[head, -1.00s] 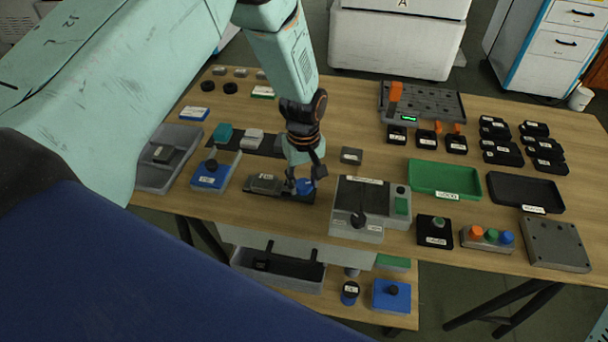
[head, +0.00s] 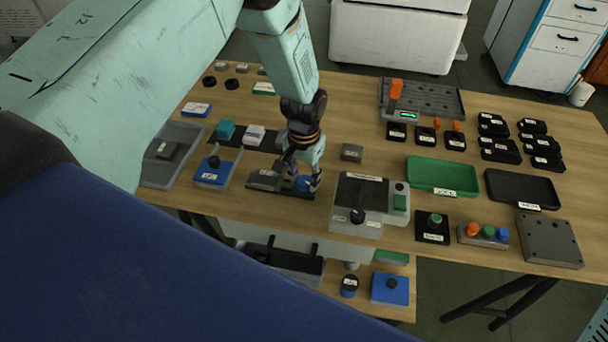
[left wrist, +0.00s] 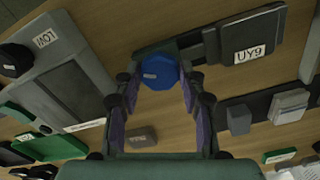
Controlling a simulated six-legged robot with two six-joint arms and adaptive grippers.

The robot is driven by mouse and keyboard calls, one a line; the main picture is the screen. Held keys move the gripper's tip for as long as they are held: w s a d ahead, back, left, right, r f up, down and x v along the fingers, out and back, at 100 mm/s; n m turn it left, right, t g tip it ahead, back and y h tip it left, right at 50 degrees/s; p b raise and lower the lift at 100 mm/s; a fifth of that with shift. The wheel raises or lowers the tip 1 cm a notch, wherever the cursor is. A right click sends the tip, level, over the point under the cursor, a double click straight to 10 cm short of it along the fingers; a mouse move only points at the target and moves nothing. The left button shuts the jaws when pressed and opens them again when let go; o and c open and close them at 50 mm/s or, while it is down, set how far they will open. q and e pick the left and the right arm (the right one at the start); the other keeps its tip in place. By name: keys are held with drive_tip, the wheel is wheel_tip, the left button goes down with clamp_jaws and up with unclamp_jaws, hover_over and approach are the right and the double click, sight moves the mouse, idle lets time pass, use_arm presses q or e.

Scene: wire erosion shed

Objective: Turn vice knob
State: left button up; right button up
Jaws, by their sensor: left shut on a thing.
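The vice (head: 264,180) is a small dark grey block on a black base at the front of the table, with a blue knob (head: 303,184) at its right end. In the left wrist view the vice (left wrist: 225,38) carries a "UY9" label, and the round blue knob (left wrist: 158,72) has a small white mark on its face. My left gripper (head: 303,181) reaches down from above and is shut on the knob. In the left wrist view its two purple-padded fingers (left wrist: 160,90) stand on either side of the knob. My right gripper is not in view.
A grey machine box (head: 372,200) with a black knob stands close to the right of the vice. A blue box (head: 213,174) with a black knob stands to its left. A small grey block (head: 351,152) lies behind. Green (head: 443,176) and black (head: 522,188) trays are farther right.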

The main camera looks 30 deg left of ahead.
sight(304, 180)
use_arm(q)
drive_tip(key=m, duration=0.6)
drive_tip(key=shift+w+r, duration=0.1)
drive_tip(key=shift+w, duration=0.15)
idle(0.4)
drive_tip(key=o, duration=0.9)
drive_tip(key=shift+c, duration=0.2)
drive_tip(key=o, duration=0.3)
drive_tip(key=shift+s, duration=0.15)
wheel_tip(304, 180, up, 12)
